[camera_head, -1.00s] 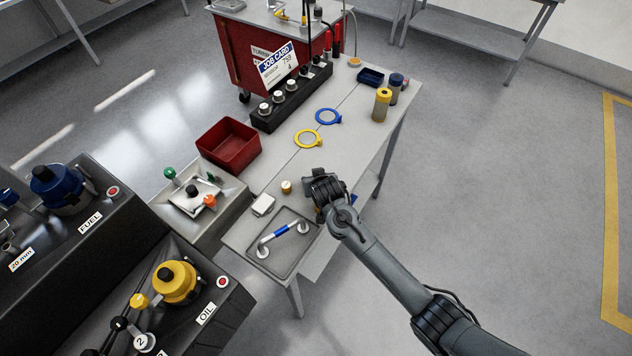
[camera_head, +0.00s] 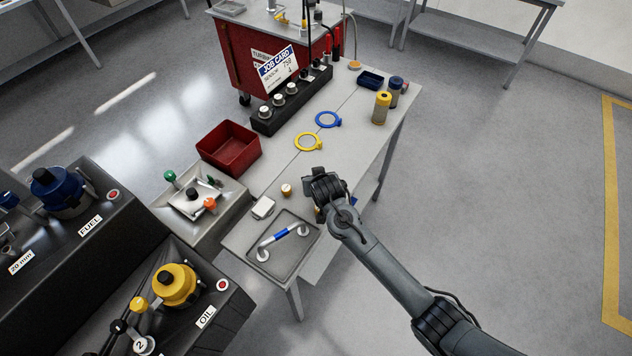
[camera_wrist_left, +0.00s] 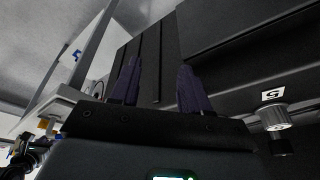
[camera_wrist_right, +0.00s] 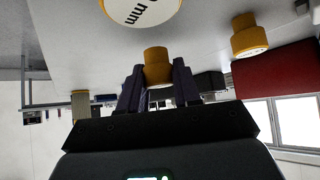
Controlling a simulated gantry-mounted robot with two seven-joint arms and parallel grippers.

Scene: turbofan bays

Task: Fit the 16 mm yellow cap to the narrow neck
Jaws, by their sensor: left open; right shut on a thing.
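My right gripper (camera_head: 318,208) is over the near right edge of the workbench. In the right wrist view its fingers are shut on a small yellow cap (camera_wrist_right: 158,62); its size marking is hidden. Another yellow cap (camera_wrist_right: 248,38) and a yellow-rimmed white disc marked "mm" (camera_wrist_right: 140,8) are beyond it. In the head view, a small yellow-sided cap (camera_head: 286,190) stands left of the gripper. My left gripper (camera_wrist_left: 159,77) is open and empty, facing dark panels. I cannot identify the narrow neck.
A grey tray (camera_head: 270,263) with a blue-and-silver handle, a red bin (camera_head: 229,147), yellow ring (camera_head: 307,142) and blue ring (camera_head: 327,119) are on or beside the workbench. The FUEL bay (camera_head: 85,210) is at far left. Floor is clear to the right.

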